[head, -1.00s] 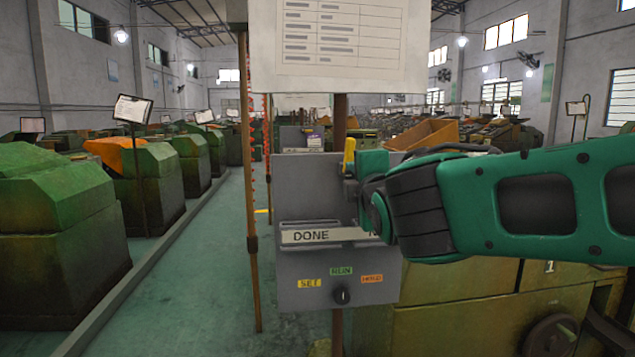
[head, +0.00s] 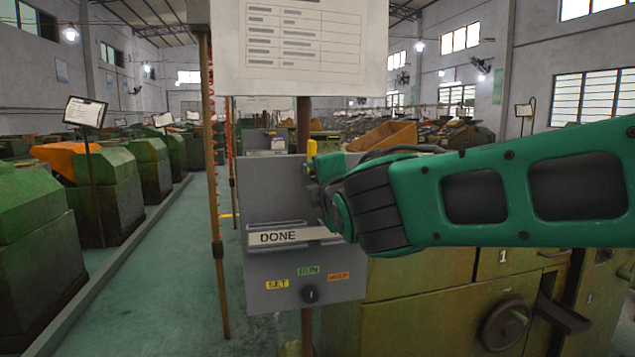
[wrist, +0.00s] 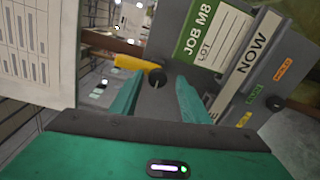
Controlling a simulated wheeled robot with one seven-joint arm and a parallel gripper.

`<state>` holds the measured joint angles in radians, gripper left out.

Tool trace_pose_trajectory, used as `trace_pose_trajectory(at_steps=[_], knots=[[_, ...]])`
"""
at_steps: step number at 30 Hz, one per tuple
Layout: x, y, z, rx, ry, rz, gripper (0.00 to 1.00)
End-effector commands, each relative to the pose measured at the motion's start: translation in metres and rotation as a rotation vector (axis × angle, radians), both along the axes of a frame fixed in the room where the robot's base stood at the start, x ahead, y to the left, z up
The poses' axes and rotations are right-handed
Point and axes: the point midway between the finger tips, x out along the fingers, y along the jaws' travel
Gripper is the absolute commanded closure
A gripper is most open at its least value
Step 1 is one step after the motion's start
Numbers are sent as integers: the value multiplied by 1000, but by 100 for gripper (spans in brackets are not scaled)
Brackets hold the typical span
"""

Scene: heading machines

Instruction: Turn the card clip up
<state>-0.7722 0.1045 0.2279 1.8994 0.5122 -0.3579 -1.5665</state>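The yellow card clip (head: 312,149) stands upright at the upper right of the grey panel (head: 262,190) in the head view. In the wrist view the yellow clip (wrist: 137,65) runs left from a round black pivot (wrist: 157,77), which is upward along the panel. My gripper (wrist: 160,90) is open there, its two teal fingers either side of the pivot. I cannot tell whether a finger touches the clip. A JOB M8 card (wrist: 213,36) lies on the panel right of the fingers. In the head view my gripper (head: 322,190) hides the card and the clip's lower end.
A strip reading DONE (head: 278,237) and NOW (wrist: 252,54) crosses the panel. Below it are SET, RUN and HOLD labels and a black knob (head: 310,294). A paper sheet (head: 300,45) hangs above. Green machines (head: 30,235) line the left; the aisle is open.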

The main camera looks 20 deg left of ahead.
Motion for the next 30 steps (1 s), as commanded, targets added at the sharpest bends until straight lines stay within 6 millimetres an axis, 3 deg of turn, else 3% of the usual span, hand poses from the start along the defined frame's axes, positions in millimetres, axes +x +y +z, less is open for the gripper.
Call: trace_pose_trajectory(at_steps=[11, 24, 30], knots=[[-8, -7, 4, 4, -4, -3, 58], [-75, -45, 6, 3, -3, -2, 58], [-90, -54, 5, 2, -2, -3, 58]])
